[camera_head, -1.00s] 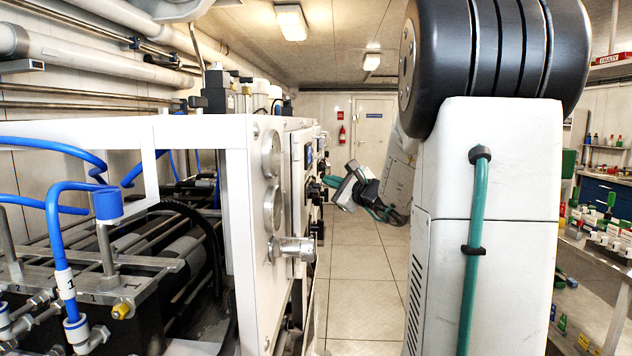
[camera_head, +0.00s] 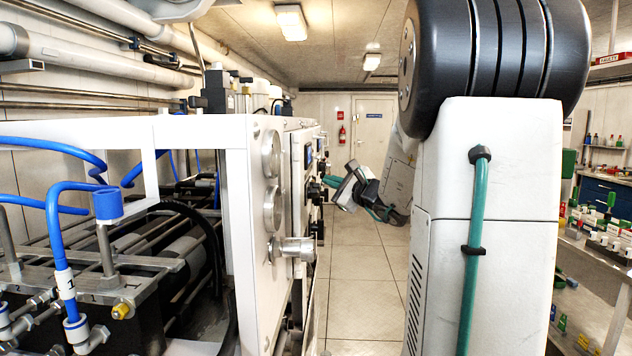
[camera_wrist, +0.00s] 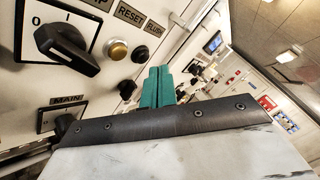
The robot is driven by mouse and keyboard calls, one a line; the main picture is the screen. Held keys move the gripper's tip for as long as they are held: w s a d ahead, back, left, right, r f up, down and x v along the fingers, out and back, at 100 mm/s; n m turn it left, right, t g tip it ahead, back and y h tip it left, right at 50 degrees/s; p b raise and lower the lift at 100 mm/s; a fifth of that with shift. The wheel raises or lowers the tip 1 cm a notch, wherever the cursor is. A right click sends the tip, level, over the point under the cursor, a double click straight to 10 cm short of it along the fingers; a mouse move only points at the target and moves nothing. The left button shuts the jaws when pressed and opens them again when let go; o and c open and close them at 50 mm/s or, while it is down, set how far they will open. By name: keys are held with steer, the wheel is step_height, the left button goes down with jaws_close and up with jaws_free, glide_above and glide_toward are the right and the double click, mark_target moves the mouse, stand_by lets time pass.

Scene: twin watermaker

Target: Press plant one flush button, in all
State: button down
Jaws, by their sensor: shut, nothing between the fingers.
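In the wrist view, a white control panel fills the left side at a tilt. The flush button (camera_wrist: 140,53) is a small black round button beside its FLUSH label (camera_wrist: 154,27). My gripper (camera_wrist: 159,72) shows teal fingers held together with nothing between them. In the picture its tips lie just to the lower right of the flush button; I cannot tell the gap in depth, and no contact shows. In the head view, my wrist (camera_head: 352,187) is beside the panel's far part, and the flush button cannot be made out.
Beside the flush button are an amber button (camera_wrist: 117,50) under RESET, a black rotary switch (camera_wrist: 67,45) and another black knob (camera_wrist: 127,89). The near cabinet (camera_head: 240,220) has a protruding fitting (camera_head: 292,249). The tiled aisle (camera_head: 365,300) is clear; a cluttered bench (camera_head: 600,255) is on the right.

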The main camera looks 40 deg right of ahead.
steer(key=shift+w+a, duration=0.1)
stand_by(0.6)
steer(key=shift+w+a, duration=0.2)
steer(key=shift+w, duration=0.05)
steer(key=shift+w+a, duration=0.3)
steer(key=shift+w, duration=0.05)
stand_by(0.8)
stand_by(0.3)
steer(key=shift+s+d, duration=0.55)
steer(key=shift+s, duration=0.1)
steer(key=s+d, duration=0.3)
steer(key=s, duration=0.1)
steer(key=shift+d, duration=0.15)
stand_by(1.0)
